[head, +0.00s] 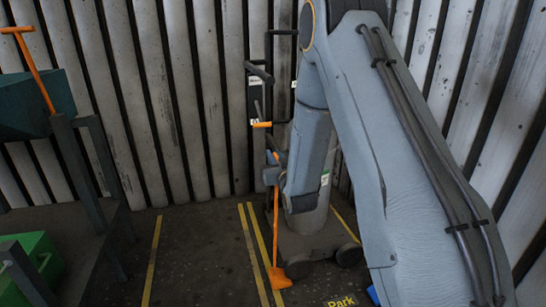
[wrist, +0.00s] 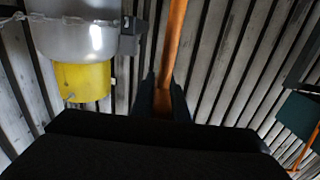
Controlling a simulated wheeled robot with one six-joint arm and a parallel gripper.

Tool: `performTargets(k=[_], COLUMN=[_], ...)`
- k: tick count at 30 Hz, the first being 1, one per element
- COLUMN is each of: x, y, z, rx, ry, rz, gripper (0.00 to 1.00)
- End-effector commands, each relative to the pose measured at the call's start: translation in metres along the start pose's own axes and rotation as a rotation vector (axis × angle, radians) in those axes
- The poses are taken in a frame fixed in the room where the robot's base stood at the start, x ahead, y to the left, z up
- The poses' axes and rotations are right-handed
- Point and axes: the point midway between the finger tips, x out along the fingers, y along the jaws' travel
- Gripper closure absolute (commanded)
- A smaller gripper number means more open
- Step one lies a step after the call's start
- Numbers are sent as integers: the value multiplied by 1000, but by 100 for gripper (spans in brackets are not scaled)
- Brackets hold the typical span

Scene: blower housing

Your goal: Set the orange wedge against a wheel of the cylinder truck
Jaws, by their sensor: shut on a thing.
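The orange wedge (head: 279,279) is at floor level at the foot of a long, thin orange handle with a short crosspiece on top. My gripper (head: 272,170) is shut on this handle, well above the wedge. The wrist view shows the orange handle (wrist: 174,45) running up from between the two dark fingers (wrist: 162,98). The cylinder truck (head: 304,242) stands upright by the wall with a grey cylinder on it, partly hidden by my arm. One dark wheel (head: 349,255) shows at right. Another (head: 298,269) is just right of the wedge; I cannot tell whether they touch.
Yellow lines (head: 253,247) and a "Park" marking (head: 341,302) are on the dark floor. The corrugated wall (head: 165,80) closes the back. Floor left of the wedge is clear.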

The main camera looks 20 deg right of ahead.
Motion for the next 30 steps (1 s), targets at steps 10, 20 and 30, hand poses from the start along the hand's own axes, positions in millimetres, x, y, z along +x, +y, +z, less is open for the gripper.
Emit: performTargets(k=[10, 20, 30], x=[0, -21, -70], y=[0, 0, 0], z=[-1, 0, -1], rx=[-1, 0, -1], ry=[2, -3, 0], rz=[0, 0, 1], gripper=[64, 64, 64])
